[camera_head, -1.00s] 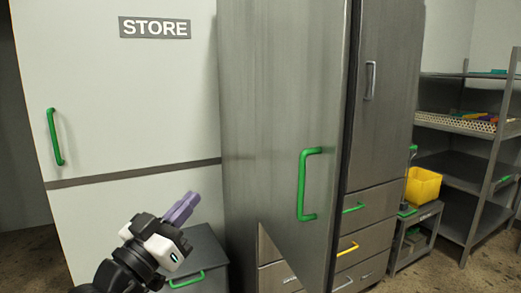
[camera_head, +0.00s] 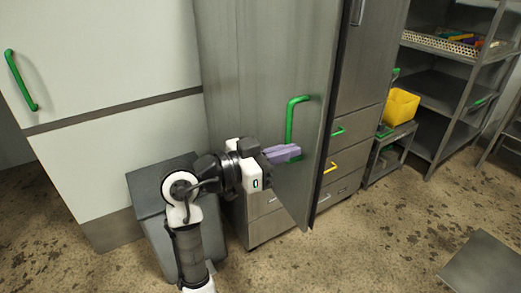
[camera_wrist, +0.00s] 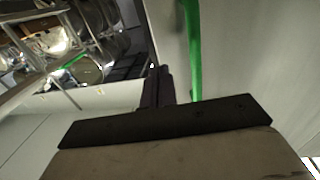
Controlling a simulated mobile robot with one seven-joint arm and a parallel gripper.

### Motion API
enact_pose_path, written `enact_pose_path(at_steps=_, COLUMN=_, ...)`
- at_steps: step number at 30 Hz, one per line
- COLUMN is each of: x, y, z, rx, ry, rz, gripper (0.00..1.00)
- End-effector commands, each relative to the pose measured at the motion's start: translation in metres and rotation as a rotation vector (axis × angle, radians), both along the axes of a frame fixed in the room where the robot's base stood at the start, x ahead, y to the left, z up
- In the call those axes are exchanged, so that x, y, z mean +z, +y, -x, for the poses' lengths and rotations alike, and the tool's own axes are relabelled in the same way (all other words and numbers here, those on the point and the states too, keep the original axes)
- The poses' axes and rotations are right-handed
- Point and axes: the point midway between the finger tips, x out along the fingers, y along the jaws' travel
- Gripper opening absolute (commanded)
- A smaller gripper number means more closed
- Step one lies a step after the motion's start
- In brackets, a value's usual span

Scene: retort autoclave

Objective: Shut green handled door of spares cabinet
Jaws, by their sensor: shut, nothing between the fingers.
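The spares cabinet's grey door (camera_head: 262,75) stands open in the head view, swung out toward me. Its green handle (camera_head: 290,120) is upright on the door face. My gripper (camera_head: 297,153) is shut and empty, with its purple fingers close by the lower end of the handle, partly hiding it. In the wrist view the green handle (camera_wrist: 195,50) runs beside my dark fingers (camera_wrist: 160,82), against the pale door face (camera_wrist: 255,60). I cannot tell whether the fingers touch the door or the handle.
Drawers with green (camera_head: 338,131) and yellow (camera_head: 331,168) handles are right of the open door. A yellow bin (camera_head: 401,106) sits on a low cart. A white cabinet (camera_head: 110,60) is at left, a grey box (camera_head: 150,190) behind my arm. The floor at right is mostly clear.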

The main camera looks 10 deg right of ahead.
Motion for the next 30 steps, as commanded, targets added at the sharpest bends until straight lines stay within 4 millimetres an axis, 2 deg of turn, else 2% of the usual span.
enact_pose_path(at_steps=3, x=0.003, y=-0.020, z=-0.004, rx=-0.003, ry=0.003, rz=0.001, gripper=0.00)
enact_pose_path(at_steps=9, x=0.001, y=-0.036, z=-0.009, rx=0.000, ry=0.001, rz=0.001, gripper=0.00)
enact_pose_path(at_steps=23, x=0.000, y=-0.040, z=-0.010, rx=0.002, ry=0.001, rz=0.001, gripper=0.00)
enact_pose_path(at_steps=30, x=0.000, y=-0.052, z=-0.014, rx=0.021, ry=0.000, rz=0.001, gripper=0.00)
